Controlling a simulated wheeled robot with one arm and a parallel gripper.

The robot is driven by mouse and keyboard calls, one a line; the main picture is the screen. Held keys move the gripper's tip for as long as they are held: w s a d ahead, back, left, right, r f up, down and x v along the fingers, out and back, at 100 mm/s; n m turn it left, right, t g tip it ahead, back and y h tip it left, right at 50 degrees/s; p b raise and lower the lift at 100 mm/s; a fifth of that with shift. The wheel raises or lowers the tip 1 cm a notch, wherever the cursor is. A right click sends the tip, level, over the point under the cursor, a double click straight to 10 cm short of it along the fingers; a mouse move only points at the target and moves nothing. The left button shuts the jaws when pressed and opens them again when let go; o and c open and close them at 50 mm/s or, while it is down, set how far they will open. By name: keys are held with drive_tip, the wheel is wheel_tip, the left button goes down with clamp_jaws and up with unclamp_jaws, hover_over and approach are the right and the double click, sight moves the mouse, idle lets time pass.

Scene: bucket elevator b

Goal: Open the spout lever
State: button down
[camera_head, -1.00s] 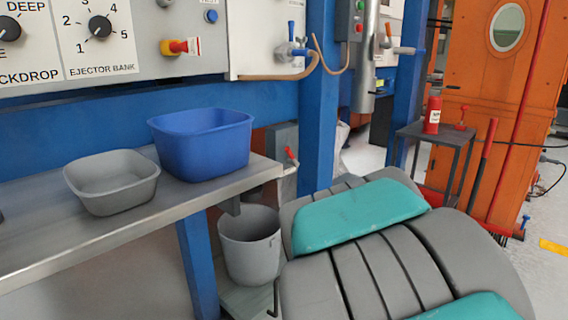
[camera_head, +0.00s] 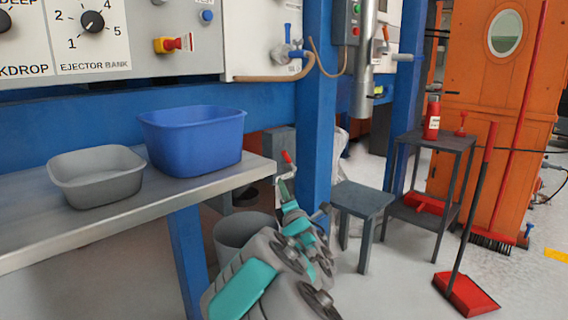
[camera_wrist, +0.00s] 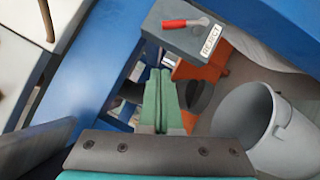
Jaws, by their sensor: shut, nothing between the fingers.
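In the wrist view the red lever (camera_wrist: 185,23) lies across the face of the grey box (camera_wrist: 192,42), beside a label reading REJECT. My gripper (camera_head: 283,184) is just below the lever in the head view. In the wrist view my gripper's green fingers (camera_wrist: 158,75) are together and empty. They point toward the box, with the lever above their tips and apart from them. A grey bucket (camera_head: 243,231) stands below, partly hidden by my arm.
A blue tub (camera_head: 193,142) and a grey tub (camera_head: 97,178) stand on the metal shelf (camera_head: 150,202). A blue post (camera_head: 317,110) rises right of the box. A small stool (camera_head: 361,197) and a side table (camera_head: 440,138) stand to the right.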

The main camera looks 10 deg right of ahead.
idle(0.3)
drive_tip(key=d+x, duration=0.2)
drive_tip(key=x, duration=1.1)
drive_tip(key=shift+d+r, duration=0.35)
drive_tip(key=shift+r, duration=0.15)
